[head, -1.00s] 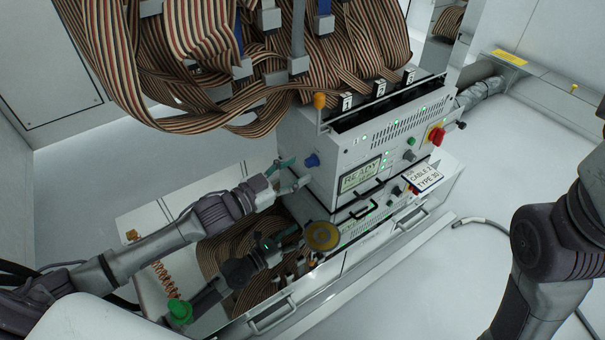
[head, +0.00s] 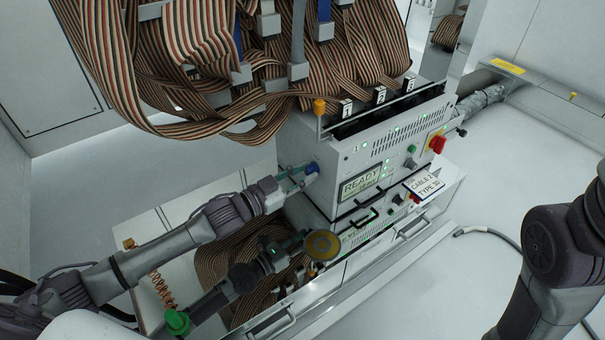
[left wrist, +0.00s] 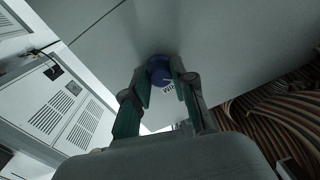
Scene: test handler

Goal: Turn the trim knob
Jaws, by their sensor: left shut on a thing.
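The blue trim knob (head: 311,168) sticks out of the left side of the white test handler (head: 352,150). My left gripper (head: 298,174) is at the knob, with its green-padded fingers on either side of it. The left wrist view shows the knob (left wrist: 159,70) between the fingertips of the left gripper (left wrist: 164,83), which is shut on it. A white pointer mark and part of a printed label show beside the knob there. The handler's screen (head: 360,180) reads READY. At the right, only links of my right arm show; its gripper is out of view.
Striped ribbon cables (head: 200,70) hang above the handler, and more lie in the open drawer (head: 270,325) below. A tool with a yellow disc (head: 322,245) is below my left forearm. A sign (head: 425,188) reads CABLE 2, TYPE 3D. The floor at right is mostly clear.

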